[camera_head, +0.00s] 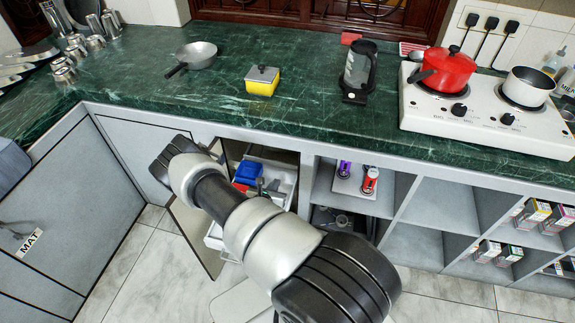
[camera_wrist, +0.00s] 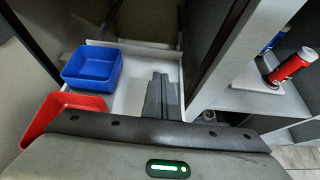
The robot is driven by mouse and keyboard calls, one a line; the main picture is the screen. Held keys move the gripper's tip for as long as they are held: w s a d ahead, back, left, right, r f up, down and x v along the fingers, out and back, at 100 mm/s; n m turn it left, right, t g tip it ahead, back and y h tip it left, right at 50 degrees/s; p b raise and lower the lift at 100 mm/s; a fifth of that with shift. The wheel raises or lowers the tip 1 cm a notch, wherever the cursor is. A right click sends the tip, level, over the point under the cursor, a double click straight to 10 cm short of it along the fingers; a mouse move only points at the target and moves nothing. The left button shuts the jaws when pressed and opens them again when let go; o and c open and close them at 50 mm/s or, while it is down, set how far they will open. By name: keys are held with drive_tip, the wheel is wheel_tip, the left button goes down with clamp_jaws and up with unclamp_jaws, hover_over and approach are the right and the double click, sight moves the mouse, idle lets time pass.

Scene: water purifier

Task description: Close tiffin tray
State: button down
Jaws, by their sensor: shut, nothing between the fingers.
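The white tiffin tray (camera_head: 282,174) is pulled out of the open cabinet below the counter. Its pale floor and back rim also show in the wrist view (camera_wrist: 130,100). A blue tiffin box (camera_head: 249,172) and a red tiffin box (camera_head: 240,187) sit on its left side; the wrist view shows the blue box (camera_wrist: 92,66) behind the red box (camera_wrist: 60,113). My gripper (camera_wrist: 160,77) is shut and empty, over the right part of the tray, right of the boxes. I cannot tell whether it touches the tray. My arm hides part of the tray in the head view.
An open cabinet door (camera_head: 198,235) stands left of the tray. A shelf with a red canister (camera_head: 370,181) and a purple one (camera_head: 344,168) is to the right. The green counter (camera_head: 150,100) above holds a pan, a yellow box, a kettle and a stove.

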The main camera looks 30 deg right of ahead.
drive_tip(key=b, duration=0.4)
approach(287, 165)
drive_tip(key=f, duration=0.3)
drive_tip(key=shift+w+d+f, duration=0.1)
drive_tip(key=shift+d+f, duration=0.15)
drive_tip(key=shift+f, duration=0.05)
drive_tip(key=w+d, duration=0.2)
drive_tip(key=shift+w+d, duration=0.2)
drive_tip(key=shift+d, duration=0.1)
drive_tip(key=shift+w+d+r+b, duration=0.1)
drive_tip(key=shift+w+d+b, duration=0.25)
